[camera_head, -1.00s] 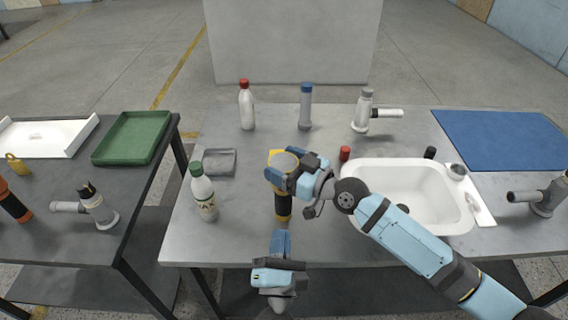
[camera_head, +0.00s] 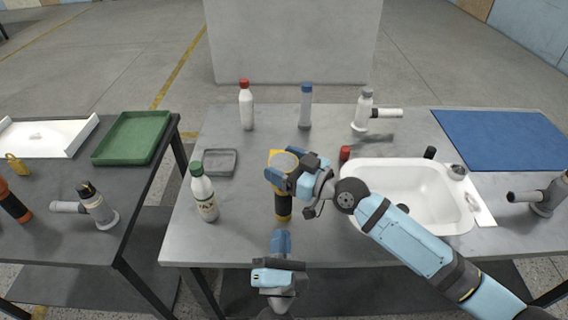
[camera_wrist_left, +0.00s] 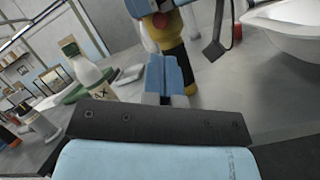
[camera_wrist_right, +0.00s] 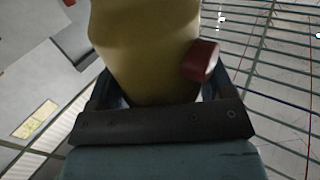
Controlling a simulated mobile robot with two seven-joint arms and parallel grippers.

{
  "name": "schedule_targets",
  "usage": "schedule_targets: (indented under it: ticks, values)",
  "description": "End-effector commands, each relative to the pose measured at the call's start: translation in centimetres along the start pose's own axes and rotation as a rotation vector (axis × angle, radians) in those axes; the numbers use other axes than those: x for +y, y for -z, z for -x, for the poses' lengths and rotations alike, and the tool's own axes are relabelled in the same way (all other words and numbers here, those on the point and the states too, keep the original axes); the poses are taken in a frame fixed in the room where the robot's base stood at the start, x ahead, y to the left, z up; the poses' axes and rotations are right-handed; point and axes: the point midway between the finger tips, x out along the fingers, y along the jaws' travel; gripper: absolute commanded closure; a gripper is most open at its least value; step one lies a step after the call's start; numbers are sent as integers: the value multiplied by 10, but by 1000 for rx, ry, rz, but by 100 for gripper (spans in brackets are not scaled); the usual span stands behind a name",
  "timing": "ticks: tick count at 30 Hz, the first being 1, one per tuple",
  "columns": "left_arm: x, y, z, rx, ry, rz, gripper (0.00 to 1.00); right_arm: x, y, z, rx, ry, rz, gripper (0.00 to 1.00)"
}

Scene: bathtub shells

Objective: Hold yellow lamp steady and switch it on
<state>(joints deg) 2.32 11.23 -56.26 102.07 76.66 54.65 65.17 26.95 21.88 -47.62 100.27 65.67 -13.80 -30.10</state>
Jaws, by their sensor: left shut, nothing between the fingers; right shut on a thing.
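The yellow lamp (camera_head: 282,186) has a yellow head and body and a black lower part, and is upright near the table's front edge. My right gripper (camera_head: 284,176) is shut around its upper part. In the right wrist view, the yellow body (camera_wrist_right: 145,45) fills the space between the fingers, with a red button (camera_wrist_right: 202,62) on its side. My left gripper (camera_head: 281,238) is shut and empty, below the lamp in the picture. In the left wrist view, its closed fingertips (camera_wrist_left: 165,72) are in front of the lamp's body, apart or touching I cannot tell. The red button (camera_wrist_left: 160,19) shows above them.
A white bottle with a green cap (camera_head: 203,192) stands left of the lamp, by a small grey tray (camera_head: 221,163). A white sink (camera_head: 405,165) is to the right, with a red-capped item (camera_head: 345,153) at its edge. Bottles stand at the back.

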Motion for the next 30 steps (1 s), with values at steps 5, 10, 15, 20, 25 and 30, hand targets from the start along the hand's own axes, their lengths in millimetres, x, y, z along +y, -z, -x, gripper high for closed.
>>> schedule_targets:
  ticks: [5, 10, 15, 20, 25, 30]
  values:
    - [0, 0, 0, 0, 0, 0, 100, 0, -1, 0, -1, 0, -1, 53]
    - [0, 0, 0, 0, 0, 0, 100, 0, -1, 0, -1, 0, -1, 53]
    - [0, 0, 0, -2, 0, -2, 100, 0, -1, 0, -1, 0, -1, 53]
    - [5, -9, -1, -71, 4, -65, 100, 0, -1, 0, -1, 0, 0, 53]
    - [15, -30, -1, -265, 21, -286, 100, 0, -1, 0, -1, 0, 0, 53]
    - [17, -43, 5, -453, 56, -593, 100, 0, -1, 0, -1, 0, 0, 53]
